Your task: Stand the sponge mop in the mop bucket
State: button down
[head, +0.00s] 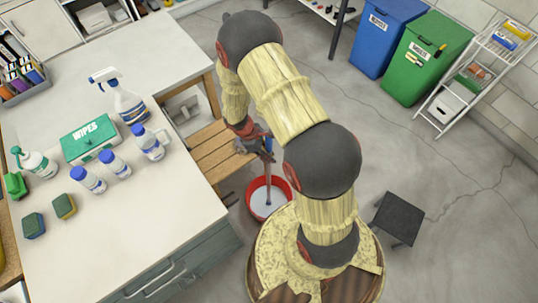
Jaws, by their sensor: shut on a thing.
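The red mop bucket (271,216) stands on the floor between the wooden bench and my base, with pale liquid or a pale inside showing. The sponge mop (267,176) is seen as a thin dark pole running from my gripper down over the bucket opening. Its lower end appears within the bucket's outline; I cannot tell whether it touches the bottom. My gripper (264,142) is shut on the mop, above and behind the bucket. The mop's head and part of its pole are hard to make out, and my arm hides some of the area to the right.
A slatted wooden bench (212,150) is close left of the bucket. A counter (130,215) with bottles, a wipes box (90,138) and sponges fills the left. A dark stool (398,217), blue bin (385,35) and green bin (425,58) stand right, with open floor between.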

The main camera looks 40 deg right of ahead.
jog(key=shift+f+b, duration=0.3)
jog(key=shift+f, duration=0.15)
dwell(0.5)
jog(key=c, duration=1.6)
grip_release()
jog(key=shift+c, duration=0.2)
jog(key=v, duration=1.2)
jog(key=shift+r, duration=0.1)
